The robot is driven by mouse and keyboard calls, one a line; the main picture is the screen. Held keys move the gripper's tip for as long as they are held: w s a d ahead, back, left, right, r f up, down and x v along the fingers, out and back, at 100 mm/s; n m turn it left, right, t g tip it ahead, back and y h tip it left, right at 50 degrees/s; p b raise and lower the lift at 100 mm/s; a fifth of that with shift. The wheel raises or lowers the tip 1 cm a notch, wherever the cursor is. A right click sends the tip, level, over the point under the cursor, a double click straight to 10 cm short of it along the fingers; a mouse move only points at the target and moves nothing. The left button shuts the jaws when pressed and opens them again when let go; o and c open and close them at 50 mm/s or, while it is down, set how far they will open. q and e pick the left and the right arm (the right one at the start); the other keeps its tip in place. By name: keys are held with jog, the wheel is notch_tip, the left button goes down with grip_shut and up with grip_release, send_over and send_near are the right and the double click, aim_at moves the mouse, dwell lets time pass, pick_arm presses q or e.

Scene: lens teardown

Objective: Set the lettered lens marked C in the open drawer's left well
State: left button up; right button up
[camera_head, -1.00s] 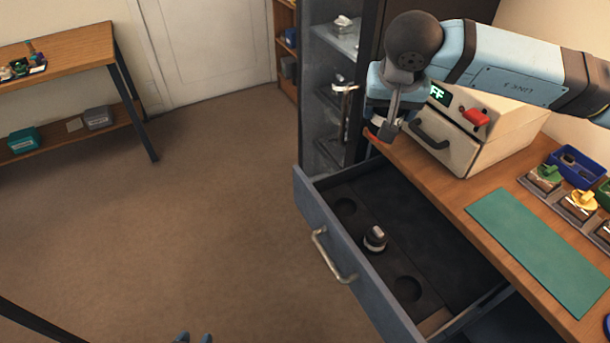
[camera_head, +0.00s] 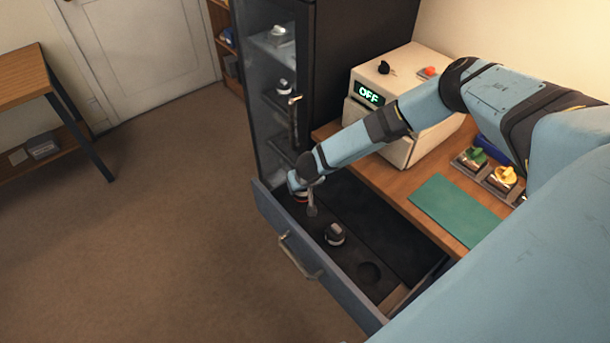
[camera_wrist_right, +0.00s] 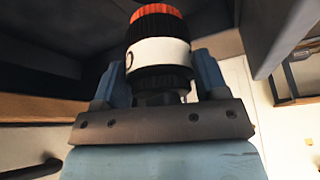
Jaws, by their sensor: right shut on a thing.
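My right gripper (camera_head: 301,182) reaches down to the left end of the open drawer (camera_head: 320,288). It is shut on a dark lens (camera_head: 300,197) with a white band and a red-orange end. In the right wrist view the lens (camera_wrist_right: 158,55) sits between the two blue fingers, its red end away from the palm. No letter can be read on it. The gripper and lens hide the left well, and I cannot tell whether the lens touches the floor there. Another dark and white lens (camera_head: 334,234) stands in the middle of the drawer. My left gripper is out of view.
The right well (camera_head: 370,272) is empty. A glass cabinet (camera_head: 276,95) stands close behind the drawer's left end. A cream box with an OFF display (camera_head: 368,93) and a green mat (camera_head: 455,210) are on the wooden counter. Open floor lies left of the drawer.

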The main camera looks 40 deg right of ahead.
jog(key=shift+s+d+f, duration=0.15)
jog(key=shift+d+f, duration=0.15)
jog(key=shift+f, duration=0.25)
jog(key=shift+f+b, duration=2.15)
jog(key=shift+f, duration=0.35)
jog(key=shift+s+f+b, duration=0.1)
jog(key=shift+f+b, duration=1)
jog(key=shift+f, duration=0.4)
jog(key=o, duration=1.1)
jog(key=shift+f, duration=0.1)
jog(key=shift+c, duration=0.2)
